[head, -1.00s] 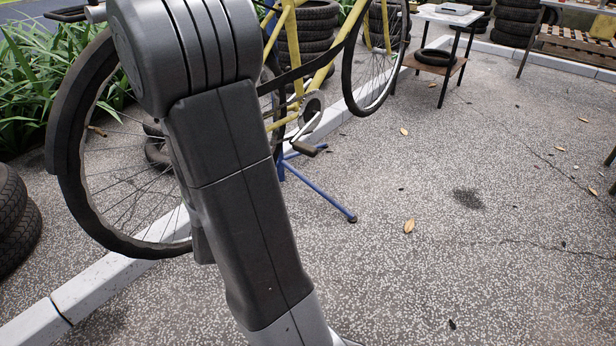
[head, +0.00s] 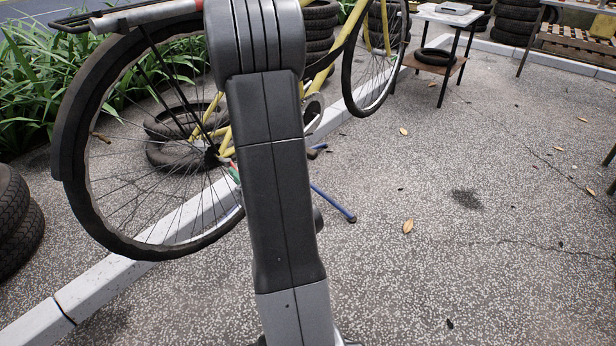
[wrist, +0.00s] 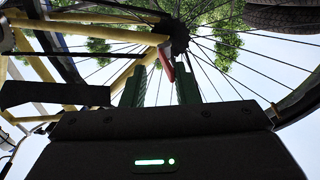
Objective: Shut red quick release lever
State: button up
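The red quick release lever (wrist: 167,66) shows in the wrist view, angled down from the dark wheel hub (wrist: 172,27). My gripper (wrist: 160,78) is open, with its two dark green fingers apart. The lever's lower end appears between the fingertips, closer to the right one; I cannot tell whether they touch. In the head view the hub (head: 212,156) of the near bicycle wheel (head: 66,165) shows left of my arm, with a small red and green patch beside it. Most of my gripper is hidden behind my arm there.
The yellow bicycle frame (head: 352,22) is held up on a stand with a blue leg (head: 334,202). Wheel spokes surround the hub closely. Stacked tyres (head: 14,222) stand at left, and a small table (head: 447,17) at the back.

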jog(key=s+d+n+g+p, duration=0.3)
jog(key=d+p, duration=0.3)
jog(key=d, duration=0.9)
jog(key=shift+g+y+p, duration=0.35)
jog(key=shift+g+y, duration=0.05)
dwell(0.4)
jog(key=shift+f, duration=0.1)
